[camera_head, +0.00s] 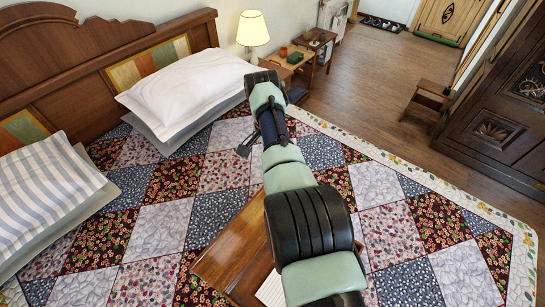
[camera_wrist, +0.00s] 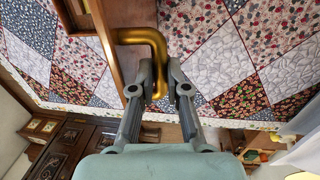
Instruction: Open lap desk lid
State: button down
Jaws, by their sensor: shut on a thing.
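The lap desk (camera_head: 228,247) is a brown wooden box on the patchwork bed, partly hidden behind my arm in the head view. A pale, lined patch shows at its lower right, beside my arm. In the wrist view, a narrow wooden panel (camera_wrist: 112,45) of the desk runs down the upper left, with a bent brass handle (camera_wrist: 150,38) on its right side. My gripper (camera_wrist: 160,82) is shut on the brass handle, its two grey fingers on either side of the lower end. How far the lid is open is hard to tell.
A patchwork quilt (camera_head: 165,225) covers the bed around the desk. A white pillow (camera_head: 190,88) and a striped pillow (camera_head: 45,190) lie by the wooden headboard (camera_head: 110,60). A lit lamp (camera_head: 252,30) stands beyond the bed. A dark armoire (camera_head: 500,100) is at right.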

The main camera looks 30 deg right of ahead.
jog(key=shift+f, duration=0.1)
jog(key=c, duration=1.2)
grip_release()
jog(key=shift+s, duration=0.1)
jog(key=shift+o, duration=0.2)
notch_tip(320, 180, up, 10)
jog(key=shift+a, duration=0.1)
